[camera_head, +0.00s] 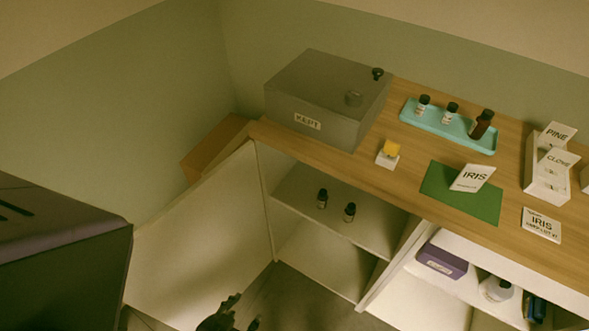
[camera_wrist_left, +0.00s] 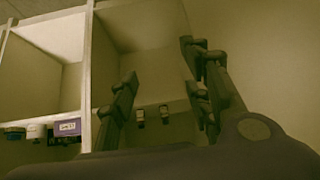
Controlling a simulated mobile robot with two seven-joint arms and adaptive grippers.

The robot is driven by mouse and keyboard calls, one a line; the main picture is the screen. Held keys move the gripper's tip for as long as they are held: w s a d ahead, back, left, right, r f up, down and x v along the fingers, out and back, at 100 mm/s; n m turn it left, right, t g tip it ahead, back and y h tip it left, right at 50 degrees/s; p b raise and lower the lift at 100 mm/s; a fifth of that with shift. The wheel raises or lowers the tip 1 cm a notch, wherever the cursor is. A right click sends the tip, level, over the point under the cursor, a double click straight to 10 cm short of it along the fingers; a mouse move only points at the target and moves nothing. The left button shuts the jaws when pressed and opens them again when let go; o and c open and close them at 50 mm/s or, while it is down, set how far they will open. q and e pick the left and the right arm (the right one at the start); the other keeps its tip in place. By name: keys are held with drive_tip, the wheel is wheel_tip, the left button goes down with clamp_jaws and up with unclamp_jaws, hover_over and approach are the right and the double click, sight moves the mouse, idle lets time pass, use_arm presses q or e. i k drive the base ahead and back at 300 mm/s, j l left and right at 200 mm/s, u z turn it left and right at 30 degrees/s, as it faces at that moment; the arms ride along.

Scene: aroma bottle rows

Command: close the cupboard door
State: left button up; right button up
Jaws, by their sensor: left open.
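The cupboard door (camera_head: 205,240) is a pale panel hinged at the left side of the cupboard and stands wide open. The open compartment's shelf (camera_head: 330,215) holds two small dark bottles (camera_head: 322,199). My left gripper (camera_head: 235,318) is at the bottom edge of the head view, to the right of the door and in front of the opening, apart from the door as far as I can see. In the left wrist view its fingers (camera_wrist_left: 160,98) are spread and empty, with the two bottles (camera_wrist_left: 152,115) seen between them. My right gripper is not in view.
On the wooden counter (camera_head: 400,175) are a grey box (camera_head: 325,100) marked KEPT, a teal tray (camera_head: 447,127) with bottles, a green mat (camera_head: 455,200) and cards. A purple box (camera_head: 441,262) sits in the right compartment. The floor before the cupboard looks clear.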

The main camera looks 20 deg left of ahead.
sight(207, 247)
drive_tip(key=u, duration=0.25)
drive_tip(key=k+j+u, duration=0.25)
drive_tip(key=j+u, duration=0.25)
drive_tip(key=j, duration=0.25)
drive_tip(key=j+u, duration=0.25)
drive_tip(key=j, duration=0.15)
drive_tip(key=k, duration=0.05)
